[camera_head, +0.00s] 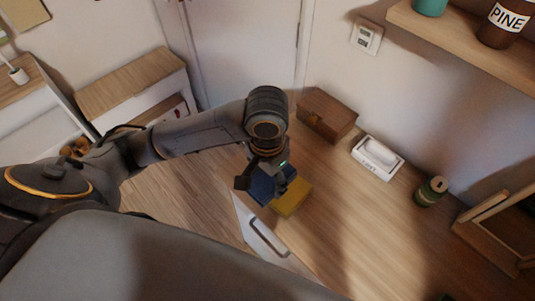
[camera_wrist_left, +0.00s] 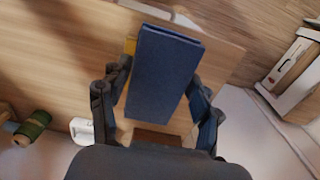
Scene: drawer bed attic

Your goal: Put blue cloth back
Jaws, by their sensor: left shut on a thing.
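The blue cloth (camera_head: 263,191) is a dark blue folded block in the head view. In the left wrist view the blue cloth (camera_wrist_left: 162,75) fills the space between both fingers. My left gripper (camera_head: 268,180) is shut on it, above the left edge of the wooden top (camera_head: 340,225). A yellow folded cloth (camera_head: 293,198) lies on the top just beside and partly behind the blue one. In the left wrist view only a sliver of yellow (camera_wrist_left: 130,46) shows. I cannot tell whether the blue cloth touches the surface. My right gripper is not in view.
A white front with a handle (camera_head: 266,238) is below the top's left edge. On the top stand a brown box (camera_head: 327,114), a white labelled holder (camera_head: 377,158), a green spool (camera_head: 431,190) and a wooden frame (camera_head: 492,208). The middle of the top is clear.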

